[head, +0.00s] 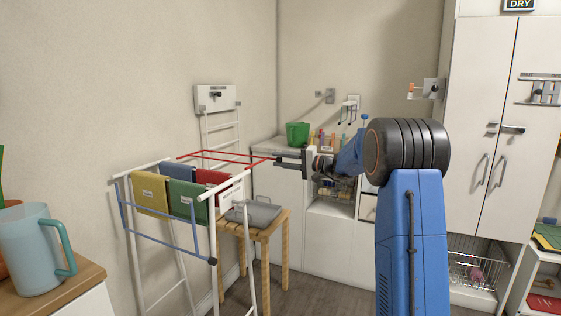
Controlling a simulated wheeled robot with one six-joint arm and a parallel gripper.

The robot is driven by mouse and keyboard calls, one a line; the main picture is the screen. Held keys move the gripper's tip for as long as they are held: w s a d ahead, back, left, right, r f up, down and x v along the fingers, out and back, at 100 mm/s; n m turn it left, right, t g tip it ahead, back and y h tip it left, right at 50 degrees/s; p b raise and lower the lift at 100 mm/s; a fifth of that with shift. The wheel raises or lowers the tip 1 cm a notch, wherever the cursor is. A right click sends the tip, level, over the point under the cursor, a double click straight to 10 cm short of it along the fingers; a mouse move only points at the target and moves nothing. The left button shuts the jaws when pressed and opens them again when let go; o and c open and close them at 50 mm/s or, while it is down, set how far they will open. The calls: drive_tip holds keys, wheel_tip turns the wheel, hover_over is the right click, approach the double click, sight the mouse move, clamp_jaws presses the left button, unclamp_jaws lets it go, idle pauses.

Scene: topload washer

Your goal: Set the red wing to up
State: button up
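The red wing (228,153) is a thin red bar frame on the far side of a white drying rack (150,171). It sticks out from the rack and looks roughly level, near the height of the rack's top. My gripper (277,157) is at the wing's right outer corner, reaching in from the right. The fingertips overlap the red bar in the head view. They are too small to tell whether they are open or closed on it.
A blue wing (165,234) hangs down on the rack's near side. Yellow, blue, green and red cloths (151,194) hang on the rack. A wooden stool (280,222) with a grey folded item (253,212) stands behind it.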

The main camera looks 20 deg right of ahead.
drive_tip(key=shift+s+d, duration=0.1)
drive_tip(key=shift+d, duration=0.05)
drive_tip(key=v, duration=1.7)
drive_tip(key=s+a+f+n+g+h, duration=0.2)
drive_tip(key=s+a+f+g, duration=0.15)
drive_tip(key=s+a, duration=0.8)
drive_tip(key=s+a+f+n+g+h, duration=0.1)
drive_tip(key=s+a+f+g+h, duration=0.2)
drive_tip(key=s+a, duration=0.8)
drive_tip(key=s+f+n+h, duration=0.2)
drive_tip(key=s+f+h, duration=0.2)
drive_tip(key=s, duration=0.8)
drive_tip(key=s+d+f+n+g+h, duration=0.1)
drive_tip(key=s+f+h, duration=0.2)
drive_tip(key=s+f, duration=0.5)
drive_tip(key=s, duration=0.5)
drive_tip(key=shift+s+n+h, duration=0.25)
drive_tip(key=shift+n+h, duration=0.15)
